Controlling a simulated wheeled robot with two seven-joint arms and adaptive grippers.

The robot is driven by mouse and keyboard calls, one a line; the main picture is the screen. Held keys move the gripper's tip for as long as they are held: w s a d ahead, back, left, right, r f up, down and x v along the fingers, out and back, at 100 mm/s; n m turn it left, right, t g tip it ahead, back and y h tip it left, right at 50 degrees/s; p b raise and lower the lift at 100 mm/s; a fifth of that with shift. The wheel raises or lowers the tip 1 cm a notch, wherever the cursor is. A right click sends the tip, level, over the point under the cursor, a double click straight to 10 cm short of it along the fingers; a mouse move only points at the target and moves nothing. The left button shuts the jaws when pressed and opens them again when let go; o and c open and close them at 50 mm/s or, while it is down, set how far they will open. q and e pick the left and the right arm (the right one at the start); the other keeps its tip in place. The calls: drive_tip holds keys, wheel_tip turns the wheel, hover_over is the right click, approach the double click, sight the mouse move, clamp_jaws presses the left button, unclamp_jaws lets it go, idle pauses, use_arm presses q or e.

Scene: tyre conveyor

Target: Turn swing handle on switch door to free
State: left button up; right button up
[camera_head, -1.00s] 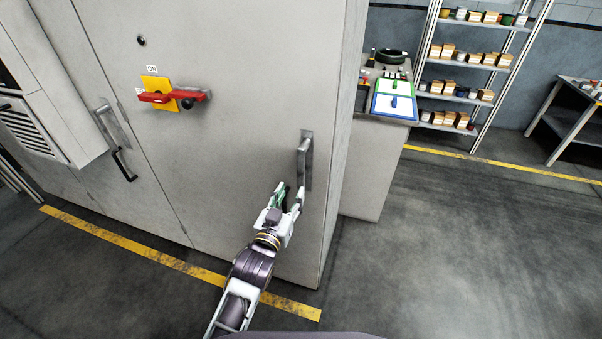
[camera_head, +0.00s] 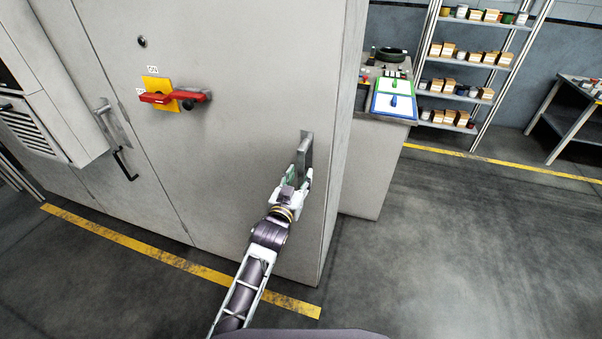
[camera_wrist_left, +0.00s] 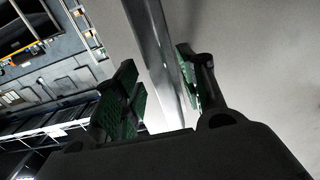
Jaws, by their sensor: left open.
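The grey cabinet door (camera_head: 225,130) carries a metal swing handle (camera_head: 305,150) near its right edge, standing upright. In the left wrist view the handle (camera_wrist_left: 158,60) is a long shiny bar that runs down between the two green-padded fingers. My left gripper (camera_head: 298,177) is open at the handle's lower part, with a finger on each side. It also shows in the left wrist view (camera_wrist_left: 165,95), with a gap between the pads and the bar; whether either pad touches cannot be told. My right gripper is not in view.
A red rotary switch on a yellow plate (camera_head: 157,91) sits on the same door. Another handle (camera_head: 112,122) is on the door to the left. A bench with trays (camera_head: 395,105) and a shelf rack (camera_head: 470,60) stand at the right. Open floor lies front right.

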use_arm(q)
drive_tip(key=shift+x, duration=1)
clamp_jaws()
